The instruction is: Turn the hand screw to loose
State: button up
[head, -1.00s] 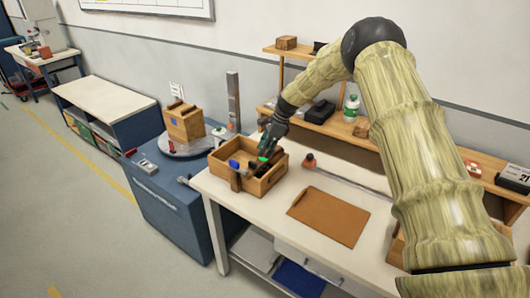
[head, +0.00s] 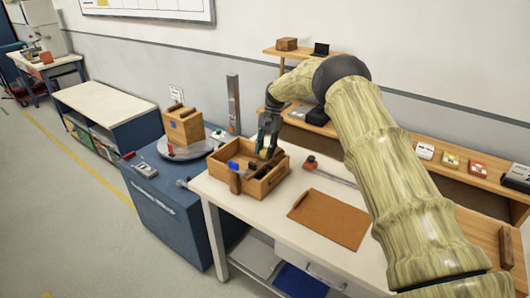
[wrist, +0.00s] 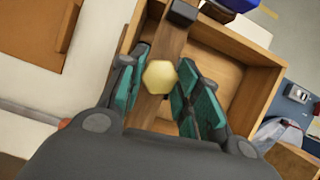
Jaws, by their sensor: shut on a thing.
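The hand screw sits at the open wooden box (head: 275,183) on the workbench. Its pale yellow hexagonal knob (wrist: 160,76) shows end-on in the wrist view, above a brown wooden bar (wrist: 172,42) that runs across the box. My gripper (wrist: 155,88) has its teal fingers on both sides of the knob and is shut on it. In the head view my gripper (head: 266,150) points down over the box and partly hides the knob. The lower part of the screw is hidden.
A blue item (head: 233,165) lies at the box's left side. A brown board (head: 328,218) lies on the bench to the right. A wooden crate (head: 184,126) stands on a round turntable (head: 185,151) at left. A shelf (head: 440,165) runs behind the bench.

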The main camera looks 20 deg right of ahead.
jog(key=n+h, duration=0.1)
jog(key=n, duration=0.2)
jog(key=n+g+h+b, duration=0.1)
jog(key=n, duration=0.2)
jog(key=shift+a, duration=0.1)
jog(key=n+h, duration=0.1)
jog(key=n, duration=0.2)
jog(key=n+h, duration=0.1)
jog(key=n, duration=0.2)
jog(key=shift+a+n+h, duration=0.15)
jog(key=shift+n+h, duration=0.15)
jog(key=shift+n, duration=0.1)
jog(key=n+h, duration=0.1)
jog(key=n, duration=0.2)
jog(key=n+t+h, duration=0.1)
jog(key=n, duration=0.2)
jog(key=shift+a, duration=0.1)
jog(key=n+t, duration=0.1)
jog(key=n, duration=0.2)
jog(key=n+t+h+p, duration=0.1)
jog(key=n, duration=0.3)
jog(key=shift+s+t, duration=0.2)
jog(key=shift+t, duration=0.1)
jog(key=o, duration=1)
jog(key=shift+a+r, duration=0.1)
jog(key=shift+a, duration=0.05)
